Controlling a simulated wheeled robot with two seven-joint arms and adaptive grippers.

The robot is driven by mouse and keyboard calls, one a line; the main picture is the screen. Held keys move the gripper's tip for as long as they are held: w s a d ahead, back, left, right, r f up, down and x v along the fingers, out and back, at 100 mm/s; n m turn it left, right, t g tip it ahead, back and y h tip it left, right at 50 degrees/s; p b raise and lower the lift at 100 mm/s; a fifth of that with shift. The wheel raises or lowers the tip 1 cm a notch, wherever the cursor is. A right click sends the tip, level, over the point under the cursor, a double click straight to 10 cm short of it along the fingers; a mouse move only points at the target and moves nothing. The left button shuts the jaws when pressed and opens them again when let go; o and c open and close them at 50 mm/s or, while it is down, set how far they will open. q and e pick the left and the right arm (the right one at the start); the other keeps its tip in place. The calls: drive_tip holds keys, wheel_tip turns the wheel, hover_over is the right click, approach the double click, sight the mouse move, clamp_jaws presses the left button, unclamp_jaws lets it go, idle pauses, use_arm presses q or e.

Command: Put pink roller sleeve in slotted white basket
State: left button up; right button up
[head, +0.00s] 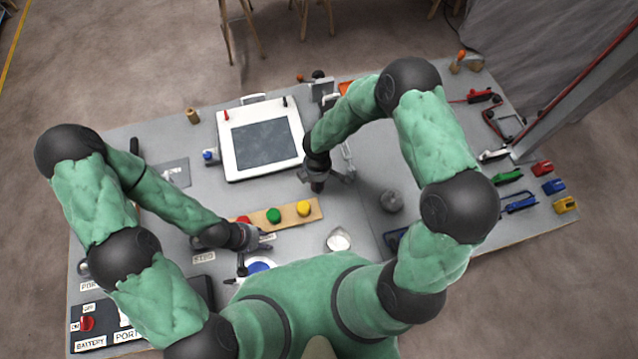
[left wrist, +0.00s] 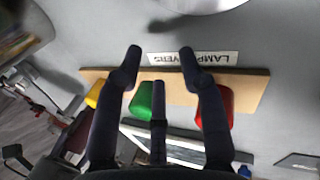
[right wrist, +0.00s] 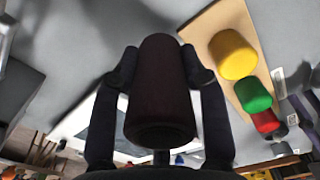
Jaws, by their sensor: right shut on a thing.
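My right gripper (right wrist: 158,62) is shut on a dark maroon cylinder (right wrist: 160,95), shaped like a roller sleeve. It looks much darker than pink, so I cannot tell for sure that it is the pink roller sleeve. In the head view my right gripper (head: 325,178) is over the middle of the table, right of the flat white-framed panel. My left gripper (head: 258,238) is low beside the wooden strip with coloured caps. In the left wrist view my left gripper (left wrist: 162,58) is open with nothing between its fingers. I cannot make out a slotted white basket in any view.
The white-framed panel (head: 226,152) lies at the back of the grey table. A wooden strip (head: 318,213) carries red, green and yellow caps. Tools and coloured blocks (head: 553,187) lie at the right.

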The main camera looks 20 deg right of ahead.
drive_tip(key=shift+w+d+f, duration=0.15)
drive_tip(key=shift+d+f, duration=0.15)
drive_tip(key=shift+f, duration=0.2)
drive_tip(key=shift+w+f, duration=0.1)
drive_tip(key=shift+f, duration=1.4)
drive_tip(key=shift+f+b, duration=0.15)
drive_tip(key=shift+b, duration=0.15)
drive_tip(key=o, duration=1.1)
